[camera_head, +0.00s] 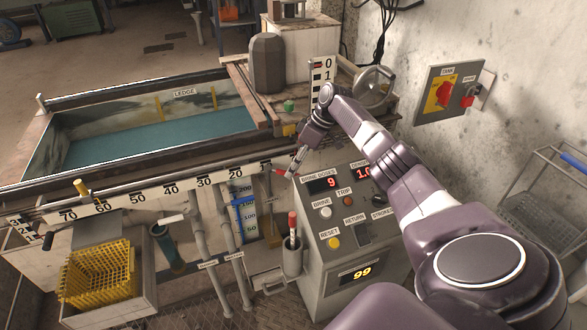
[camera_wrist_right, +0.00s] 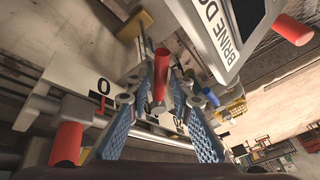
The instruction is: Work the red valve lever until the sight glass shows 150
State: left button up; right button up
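A red lever grip (camera_head: 281,172) shows beside my right gripper's fingertips, over the front of the machine. My right gripper (camera_head: 292,170) points down there. In the right wrist view a red cylinder (camera_wrist_right: 160,78), likely that grip, stands between or just beyond the fingers of my gripper (camera_wrist_right: 160,95). The blue pads stand apart, so the gripper looks open; contact cannot be told. The sight glass (camera_head: 240,217) is a blue tube beside a scale marked 200, 150, 100 and 50; its exact level is too small to read. My left gripper is not in view.
A control box (camera_head: 330,262) shows red digits, buttons and a yellow 99. A red-topped handle (camera_head: 292,224) stands in a holder to its left. A yellow basket (camera_head: 98,272) sits front left. A long tank (camera_head: 45,143) lies behind. A wall switch panel (camera_head: 437,112) is at right.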

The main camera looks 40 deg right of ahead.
jog(key=shift+r, duration=0.1)
jog(key=v, duration=1.1)
jog(key=shift+d+r, duration=0.2)
jog(key=shift+r, duration=0.15)
